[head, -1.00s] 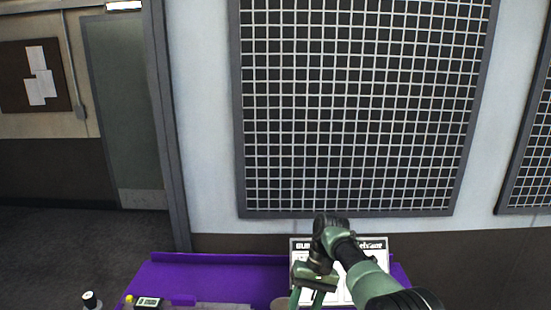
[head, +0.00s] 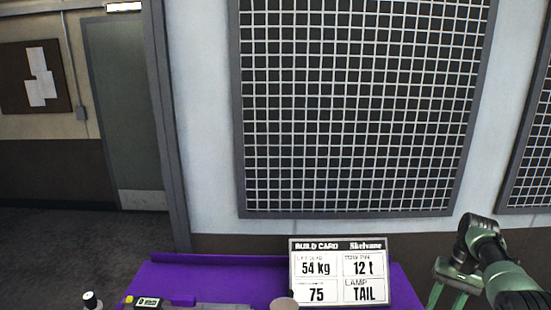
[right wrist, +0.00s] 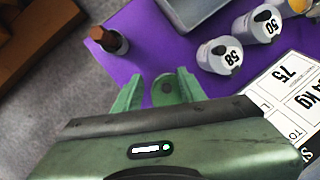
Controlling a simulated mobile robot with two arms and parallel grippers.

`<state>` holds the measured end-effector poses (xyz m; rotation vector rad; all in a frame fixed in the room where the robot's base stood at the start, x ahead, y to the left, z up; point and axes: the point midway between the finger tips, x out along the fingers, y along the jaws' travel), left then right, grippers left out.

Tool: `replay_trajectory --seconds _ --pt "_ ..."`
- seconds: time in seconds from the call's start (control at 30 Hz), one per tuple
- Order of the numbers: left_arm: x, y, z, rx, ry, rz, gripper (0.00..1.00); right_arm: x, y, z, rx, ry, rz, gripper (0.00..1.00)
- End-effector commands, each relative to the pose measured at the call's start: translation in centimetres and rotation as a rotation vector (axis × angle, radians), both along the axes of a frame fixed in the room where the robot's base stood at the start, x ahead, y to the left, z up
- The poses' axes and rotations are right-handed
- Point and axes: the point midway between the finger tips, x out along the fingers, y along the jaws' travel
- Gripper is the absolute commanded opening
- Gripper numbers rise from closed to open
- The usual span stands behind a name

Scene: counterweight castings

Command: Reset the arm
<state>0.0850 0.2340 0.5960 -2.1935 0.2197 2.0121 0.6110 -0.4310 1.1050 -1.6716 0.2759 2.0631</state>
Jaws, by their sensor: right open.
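My right gripper (head: 447,298) is at the lower right of the head view, to the right of the build card. The right wrist view shows its two green fingers (right wrist: 161,92) apart. No castings are held between the fingers. My left gripper is not in the head view.
The purple table (head: 215,272) carries a build card (head: 340,272) reading 54 kg, 12 t, 75 and TAIL. The wrist view shows castings marked 58 (right wrist: 219,57) and 50 (right wrist: 258,24), a brown-capped bottle (right wrist: 108,40) and a grey tray (right wrist: 190,12).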

Motion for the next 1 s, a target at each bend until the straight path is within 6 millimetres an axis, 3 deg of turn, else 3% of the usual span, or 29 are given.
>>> replay_trajectory --seconds 0.03,0.23,0.47,0.63,0.8,1.0 --pt "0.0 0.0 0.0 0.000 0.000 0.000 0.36 -0.9 -2.6 0.3 -0.014 0.000 -0.040 0.41" --pt "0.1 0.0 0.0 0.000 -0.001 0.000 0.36 -4.4 -10.7 1.5 -0.059 0.000 -0.169 0.41" --pt "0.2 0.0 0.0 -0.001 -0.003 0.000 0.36 -7.6 -13.9 -8.3 -0.235 0.018 -0.124 0.41" --pt "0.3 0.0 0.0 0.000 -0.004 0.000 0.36 -12.2 -17.3 -16.6 -0.399 0.026 -0.040 0.41" --pt "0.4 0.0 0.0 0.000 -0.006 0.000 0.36 -20.2 -21.2 -25.8 -0.582 0.020 0.142 0.41" --pt "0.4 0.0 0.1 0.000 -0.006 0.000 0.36 -31.0 -23.4 -33.8 -0.708 -0.020 0.437 0.41"
